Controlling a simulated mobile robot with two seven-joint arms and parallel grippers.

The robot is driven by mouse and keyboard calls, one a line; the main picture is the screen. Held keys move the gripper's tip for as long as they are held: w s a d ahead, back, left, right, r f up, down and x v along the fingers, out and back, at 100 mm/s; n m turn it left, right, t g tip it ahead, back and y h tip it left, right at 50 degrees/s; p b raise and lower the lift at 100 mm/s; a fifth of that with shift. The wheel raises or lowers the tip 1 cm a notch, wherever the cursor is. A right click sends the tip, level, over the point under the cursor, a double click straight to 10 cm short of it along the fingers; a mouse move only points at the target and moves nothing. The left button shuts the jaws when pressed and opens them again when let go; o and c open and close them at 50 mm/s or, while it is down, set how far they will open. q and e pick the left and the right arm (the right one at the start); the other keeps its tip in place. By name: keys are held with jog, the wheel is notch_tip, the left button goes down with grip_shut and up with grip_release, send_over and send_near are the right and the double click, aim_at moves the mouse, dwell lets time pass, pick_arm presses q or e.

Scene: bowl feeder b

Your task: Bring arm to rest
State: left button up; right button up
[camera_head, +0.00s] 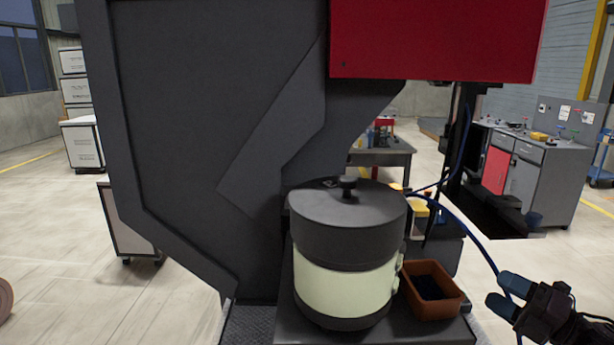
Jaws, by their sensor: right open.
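My right gripper (506,296) is at the lower right of the head view. Its two dark blue fingers point left and stand apart with nothing between them. It is to the right of the brown open bin (434,292) and does not touch it. The bowl feeder (345,282), a pale green drum with a dark lid and a black knob, stands upright left of the bin. My left gripper is not in view.
A large dark grey machine frame (190,110) with a red cover (435,38) rises behind the feeder. A blue cable (482,247) hangs close to my right gripper. A grey workbench (540,165) stands at the back right. Open floor lies at the left.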

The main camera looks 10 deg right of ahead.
jog(key=s+d+f+m+g+h, duration=0.1)
jog(key=s+f+m+g+h, duration=0.2)
jog(key=s+f+m+h, duration=0.65)
jog(key=s+d+f+m+g+h, duration=0.15)
jog(key=s+f+m+g, duration=0.4)
jog(key=f, duration=0.95)
jog(key=w+a+f+m+t, duration=0.1)
jog(key=a+f+m, duration=0.1)
jog(key=a, duration=0.5)
jog(key=w+a+f+m+t+b, duration=0.1)
jog(key=a+f+m, duration=0.2)
jog(key=a+m, duration=0.2)
jog(key=w+a+f+m+t+y+b, duration=0.1)
jog(key=a+f+m, duration=0.1)
jog(key=a, duration=0.6)
jog(key=shift+a+f+m, duration=0.25)
jog(key=shift+a+m, duration=0.15)
jog(key=shift+m, duration=0.4)
